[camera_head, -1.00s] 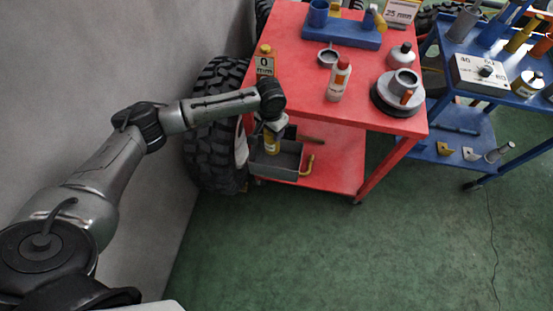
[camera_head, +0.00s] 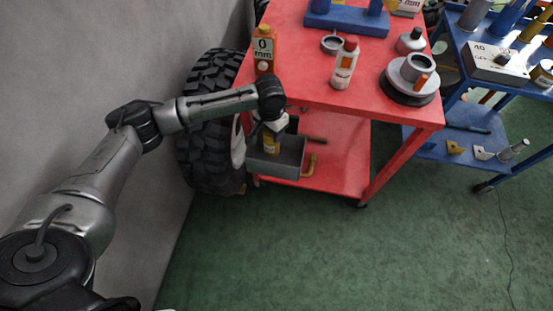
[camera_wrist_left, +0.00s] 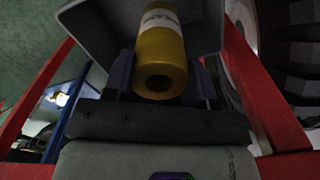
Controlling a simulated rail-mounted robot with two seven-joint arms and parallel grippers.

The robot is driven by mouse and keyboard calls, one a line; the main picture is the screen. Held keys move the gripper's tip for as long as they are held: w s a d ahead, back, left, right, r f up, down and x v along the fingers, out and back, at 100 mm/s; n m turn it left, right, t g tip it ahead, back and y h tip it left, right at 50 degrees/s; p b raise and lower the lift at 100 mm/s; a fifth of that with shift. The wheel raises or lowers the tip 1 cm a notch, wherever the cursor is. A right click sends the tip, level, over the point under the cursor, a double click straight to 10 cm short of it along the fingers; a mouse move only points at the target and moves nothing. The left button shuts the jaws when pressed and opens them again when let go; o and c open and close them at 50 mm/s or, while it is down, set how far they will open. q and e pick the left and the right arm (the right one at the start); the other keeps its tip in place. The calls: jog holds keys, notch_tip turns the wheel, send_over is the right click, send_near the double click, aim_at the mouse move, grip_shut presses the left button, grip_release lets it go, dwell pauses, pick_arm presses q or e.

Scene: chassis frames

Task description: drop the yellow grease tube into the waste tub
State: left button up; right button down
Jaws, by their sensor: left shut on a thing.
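The yellow grease tube (camera_head: 271,142) is held upright in my left gripper (camera_head: 273,126), at the grey waste tub (camera_head: 288,168) on the red cart's lower shelf. In the left wrist view the tube (camera_wrist_left: 160,60), yellow with a white label band, sits between the dark fingers of the left gripper (camera_wrist_left: 160,80), which is shut on it. The grey tub (camera_wrist_left: 92,22) lies behind the tube in that view. In the head view the tube's lower end is over or inside the tub; I cannot tell how deep. My right gripper is not in view.
The red cart's top (camera_head: 300,75) overhangs the lower shelf close to my left wrist. An orange bottle (camera_head: 264,52) and a white bottle (camera_head: 345,64) stand on it. A black tyre (camera_head: 208,130) is left of the tub. A blue cart (camera_head: 470,120) stands at right.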

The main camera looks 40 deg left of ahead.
pick_arm(q)
jog(key=shift+f, duration=0.15)
jog(key=o, duration=1.4)
notch_tip(320, 180, up, 14)
jog(key=p, duration=0.6)
jog(key=shift+f, duration=0.1)
